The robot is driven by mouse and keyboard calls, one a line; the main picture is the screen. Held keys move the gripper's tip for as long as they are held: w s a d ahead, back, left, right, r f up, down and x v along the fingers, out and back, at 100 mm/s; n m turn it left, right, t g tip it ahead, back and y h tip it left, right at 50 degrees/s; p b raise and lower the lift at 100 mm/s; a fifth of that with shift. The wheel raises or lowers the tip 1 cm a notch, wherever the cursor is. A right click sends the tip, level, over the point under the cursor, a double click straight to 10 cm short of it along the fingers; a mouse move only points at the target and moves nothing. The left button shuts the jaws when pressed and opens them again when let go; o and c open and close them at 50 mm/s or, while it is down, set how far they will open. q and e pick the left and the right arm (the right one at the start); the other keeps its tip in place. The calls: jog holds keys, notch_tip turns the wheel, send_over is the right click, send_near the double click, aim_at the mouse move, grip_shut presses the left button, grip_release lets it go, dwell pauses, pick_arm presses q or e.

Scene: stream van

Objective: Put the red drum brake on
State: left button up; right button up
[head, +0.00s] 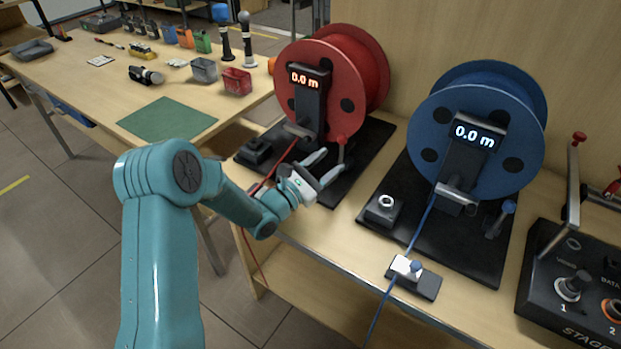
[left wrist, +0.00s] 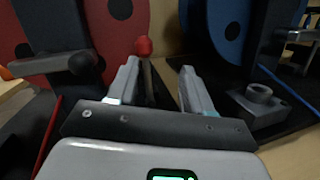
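The red drum (head: 345,75) stands on a black base on the bench, with a lit display reading 0.0 m on its front post. Its brake lever (head: 341,143) has a red knob and stands upright at the drum's front right. The red knob (left wrist: 143,46) shows in the left wrist view beyond the fingers, between their tips and nearer the left one. My left gripper (head: 327,165) is open and empty, its fingers pointing at the lever. I cannot tell whether a finger touches it. My right gripper is in neither view.
A blue drum (head: 475,125) with its own lever (head: 500,218) stands to the right. A blue cable runs down through a small clamp (head: 414,277). A red cable (head: 262,185) hangs off the bench edge. A stage box (head: 575,290) sits at far right.

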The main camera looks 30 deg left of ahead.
pick_arm(q)
jog(key=v, duration=0.5)
jog(key=shift+s+a, duration=0.1)
jog(key=shift+s, duration=0.3)
jog(key=shift+s+f, duration=0.1)
